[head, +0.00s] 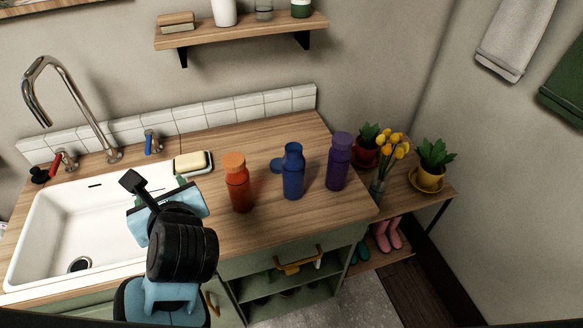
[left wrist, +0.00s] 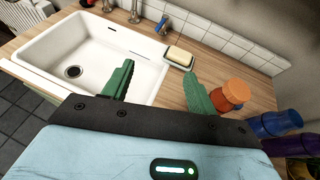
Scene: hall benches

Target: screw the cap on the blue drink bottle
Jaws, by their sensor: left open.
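The blue drink bottle (head: 293,175) stands upright on the wooden counter, between an orange bottle and a purple bottle. A blue cap (head: 276,165) lies on the counter just left of the blue bottle, apart from it. In the left wrist view the blue bottle (left wrist: 276,124) shows at the right edge; I cannot make out the cap there. My left gripper (head: 161,191) is over the sink's right side, left of the bottles. In the left wrist view its green fingers (left wrist: 157,80) are spread apart with nothing between them. My right gripper is not in view.
The orange bottle (head: 239,185) stands between my left gripper and the blue bottle. The purple bottle (head: 338,162) stands right of the blue one. The counter behind the bottles is clear.

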